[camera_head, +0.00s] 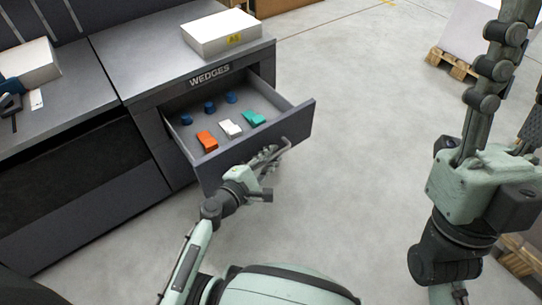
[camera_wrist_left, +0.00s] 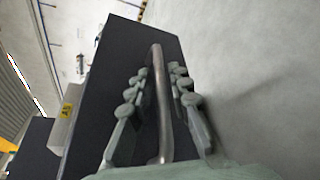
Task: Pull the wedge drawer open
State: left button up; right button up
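The wedge drawer (camera_head: 259,146) is pulled out of a dark cabinet, under a "WEDGES" label (camera_head: 209,75). Inside it lie an orange wedge (camera_head: 207,140), a white wedge (camera_head: 231,128), a green wedge (camera_head: 254,118) and several blue pieces (camera_head: 209,107). My left gripper (camera_head: 272,158) is at the drawer front. In the left wrist view its fingers stand on both sides of the metal bar handle (camera_wrist_left: 161,105), with narrow gaps showing. My right gripper (camera_head: 517,85) is raised at the right, its fingers apart and nothing seen between them.
A white box (camera_head: 221,33) with a yellow label sits on the cabinet top. Another white box (camera_head: 28,64) is at the left. A wooden pallet (camera_head: 452,64) stands at the back right. The grey floor (camera_head: 350,130) right of the drawer is clear.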

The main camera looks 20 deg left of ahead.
pick_arm(q)
jog(key=v, duration=1.2)
